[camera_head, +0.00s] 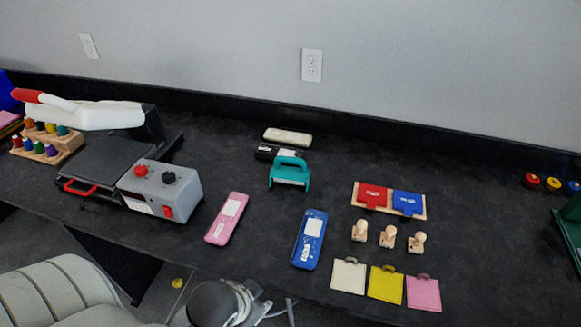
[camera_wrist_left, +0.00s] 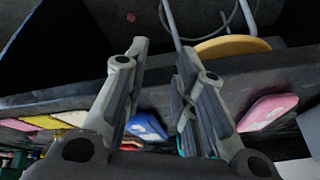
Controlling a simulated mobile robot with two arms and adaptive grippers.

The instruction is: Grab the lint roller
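The heat press (camera_head: 160,190) and a wooden rack of colored pieces (camera_head: 48,150) stand near the roller. A pink case (camera_head: 227,217), blue case (camera_head: 309,238) and teal handled tool (camera_head: 289,172) lie mid-counter. Wooden stamps and colored tags are at right. The far right middle is mostly clear.

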